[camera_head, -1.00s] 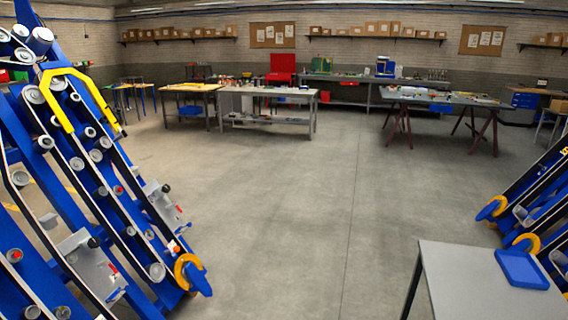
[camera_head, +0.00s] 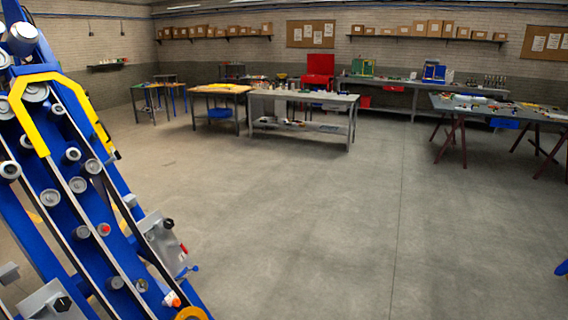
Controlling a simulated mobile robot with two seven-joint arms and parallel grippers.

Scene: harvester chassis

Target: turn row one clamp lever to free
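A blue harvester row unit (camera_head: 112,205) with rollers, black belts and a yellow guard stands tilted along the left side of the head view. Small red-tipped parts show on it: one by the grey plate (camera_head: 184,248), one near the middle (camera_head: 104,229) and an orange-red one low down (camera_head: 172,299). Black knobs sit on the grey plates. I cannot tell which part is the row one clamp lever, or how it is turned. Neither of my grippers shows in this view.
Open concrete floor (camera_head: 300,230) lies to the right of the harvester. A grey workbench (camera_head: 302,98), a wooden-topped table (camera_head: 219,89) and a trestle table (camera_head: 500,107) stand farther back. A blue tip (camera_head: 562,268) shows at the right edge.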

